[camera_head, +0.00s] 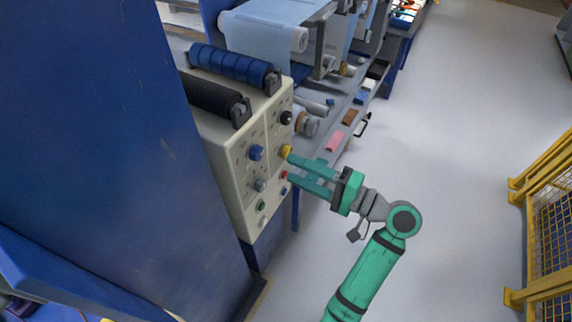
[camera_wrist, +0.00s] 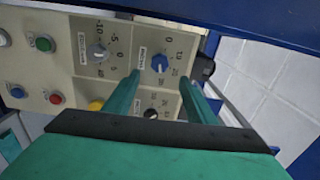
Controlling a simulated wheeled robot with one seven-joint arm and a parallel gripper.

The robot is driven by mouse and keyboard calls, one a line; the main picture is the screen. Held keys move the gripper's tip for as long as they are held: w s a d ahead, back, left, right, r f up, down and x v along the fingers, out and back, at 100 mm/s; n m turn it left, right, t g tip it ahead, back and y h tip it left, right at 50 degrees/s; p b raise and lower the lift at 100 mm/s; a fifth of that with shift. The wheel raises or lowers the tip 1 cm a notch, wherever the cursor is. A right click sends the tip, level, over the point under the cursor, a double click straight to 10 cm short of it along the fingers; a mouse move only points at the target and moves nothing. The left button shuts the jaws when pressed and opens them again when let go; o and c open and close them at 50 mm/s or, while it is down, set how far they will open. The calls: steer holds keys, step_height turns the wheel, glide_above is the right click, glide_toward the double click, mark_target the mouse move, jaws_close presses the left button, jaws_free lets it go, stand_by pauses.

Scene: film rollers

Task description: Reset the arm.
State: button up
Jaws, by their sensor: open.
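My gripper (camera_head: 291,167) is open at the end of my teal arm, with its two fingers pointing left at the front of a cream control panel (camera_head: 226,160). In the head view the upper fingertip is close to the yellow knob (camera_head: 286,152); I cannot tell whether it touches. In the wrist view my gripper (camera_wrist: 160,79) shows its fingers apart, with a blue knob (camera_wrist: 160,63) in line with the gap between the tips. A black knob (camera_wrist: 151,114) shows between the fingers. The yellow knob (camera_wrist: 95,105) is left of the left finger. Nothing is held.
The panel has more controls, including a grey knob (camera_wrist: 96,53) and a green button (camera_wrist: 43,44). A blue roller (camera_head: 232,64) and a black roller (camera_head: 213,97) lie on top. A yellow fence (camera_head: 540,220) stands at the right. The pale floor (camera_head: 450,130) between is clear.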

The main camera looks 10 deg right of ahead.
steer(key=shift+s+d, duration=0.2)
steer(key=shift+d, duration=0.15)
steer(key=shift+a+f, duration=0.1)
steer(key=shift+f, duration=0.05)
